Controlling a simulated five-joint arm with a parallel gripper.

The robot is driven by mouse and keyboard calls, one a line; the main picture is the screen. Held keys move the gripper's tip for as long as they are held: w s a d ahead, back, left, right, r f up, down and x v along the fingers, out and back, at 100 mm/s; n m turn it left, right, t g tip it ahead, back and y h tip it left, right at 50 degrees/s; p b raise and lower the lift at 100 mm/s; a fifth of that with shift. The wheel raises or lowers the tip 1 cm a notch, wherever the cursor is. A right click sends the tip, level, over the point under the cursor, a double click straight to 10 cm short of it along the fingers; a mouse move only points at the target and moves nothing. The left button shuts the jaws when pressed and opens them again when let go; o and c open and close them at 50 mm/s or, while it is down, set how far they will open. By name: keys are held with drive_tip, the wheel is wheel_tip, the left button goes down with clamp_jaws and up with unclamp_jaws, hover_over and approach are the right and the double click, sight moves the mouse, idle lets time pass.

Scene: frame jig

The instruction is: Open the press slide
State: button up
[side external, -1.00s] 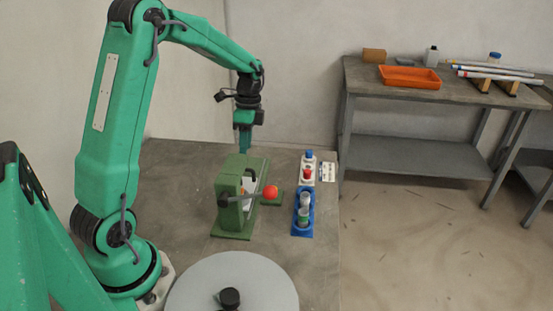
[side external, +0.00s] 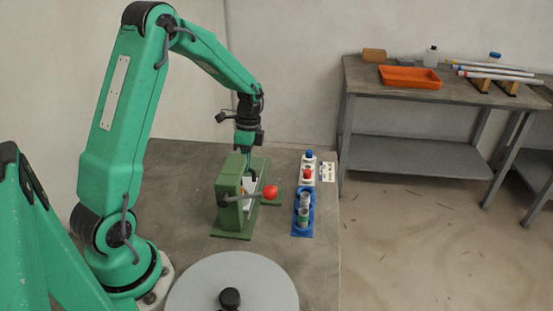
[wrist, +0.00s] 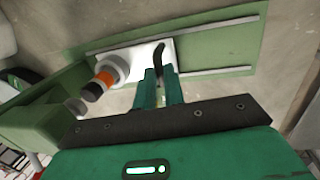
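The green press (side external: 234,208) stands on the grey bench in the side view, with a red ball lever (side external: 270,192) at its front. In the wrist view, the pale slide plate (wrist: 146,56) lies between two metal rails on a green base (wrist: 222,48). A dark upright handle (wrist: 159,60) stands on the plate. My gripper (wrist: 160,76) has its two green fingers close together at the handle, one on each side. A narrow gap shows between the fingers. I cannot tell if they touch the handle.
A round grey disc (side external: 200,285) is in front. The bench behind the press is clear.

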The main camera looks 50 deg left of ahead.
clamp_jaws()
drive_tip(key=shift+a, duration=0.1)
drive_tip(key=shift+w+a+r, duration=0.1)
drive_tip(key=shift+w+a, duration=3.55)
drive_tip(key=shift+w, duration=0.2)
drive_tip(key=o, duration=0.6)
unclamp_jaws()
drive_tip(key=shift+s, duration=0.1)
